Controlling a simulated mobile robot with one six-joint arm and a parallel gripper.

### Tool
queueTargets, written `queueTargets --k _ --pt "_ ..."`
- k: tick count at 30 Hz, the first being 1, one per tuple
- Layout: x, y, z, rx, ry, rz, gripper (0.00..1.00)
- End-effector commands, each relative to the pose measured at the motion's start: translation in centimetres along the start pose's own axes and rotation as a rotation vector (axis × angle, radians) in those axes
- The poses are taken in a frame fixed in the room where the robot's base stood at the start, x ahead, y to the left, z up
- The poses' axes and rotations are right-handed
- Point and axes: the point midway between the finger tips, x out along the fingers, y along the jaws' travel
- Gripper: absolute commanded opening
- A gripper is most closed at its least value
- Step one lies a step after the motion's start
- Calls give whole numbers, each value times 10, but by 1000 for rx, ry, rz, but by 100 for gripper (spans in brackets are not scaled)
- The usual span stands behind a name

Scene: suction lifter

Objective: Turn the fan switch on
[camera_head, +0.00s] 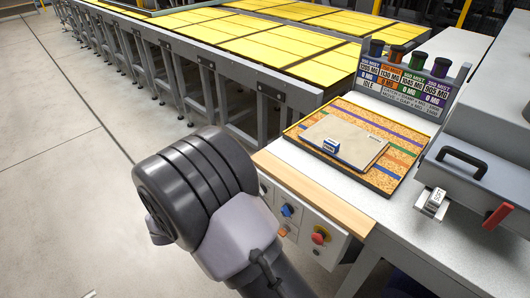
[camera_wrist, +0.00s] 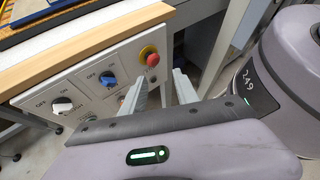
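A control panel on the front of the workbench carries a white rotary knob (camera_wrist: 62,106), a blue rotary knob (camera_wrist: 108,79) and a red mushroom button (camera_wrist: 151,58) on a yellow base. OFF lettering shows beside the knobs; I cannot read which one is the fan switch. In the head view the blue knob (camera_head: 287,210) and red button (camera_head: 320,236) show right of my arm. My gripper (camera_wrist: 160,80) is open and empty, with its two fingers apart just below the red button in the wrist view. My arm hides the gripper in the head view.
The bench has a wooden front edge (camera_head: 315,192). On it lies a striped board (camera_head: 395,180) with a beige plate (camera_head: 345,143); a labelled display (camera_head: 405,82) stands behind. A grey machine with a black handle (camera_head: 462,160) is at right. Yellow-topped tables (camera_head: 270,48) stand behind; floor at left is clear.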

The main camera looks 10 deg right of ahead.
Motion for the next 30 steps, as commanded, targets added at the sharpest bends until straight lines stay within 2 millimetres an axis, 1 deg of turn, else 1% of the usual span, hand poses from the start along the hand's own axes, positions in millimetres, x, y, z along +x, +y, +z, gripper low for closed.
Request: queueTargets --k 1,2,3,6,9,12,14,17,24,27,30 --pt "-10 10 -14 -171 -138 62 36" --pt "-13 17 -26 -266 -222 100 36" --pt "-16 24 -44 -382 -328 146 36" --pt "-21 34 -82 -596 -545 235 36" --pt "-22 35 -108 -711 -676 284 36" --pt "-19 37 -117 -753 -726 300 36" --pt "-13 41 -115 -757 -730 300 36" --pt "4 52 -104 -757 -727 297 36" --pt "59 88 -68 -754 -723 296 36" --pt "78 101 -55 -754 -723 296 36" --pt "92 111 -45 -754 -724 298 36"
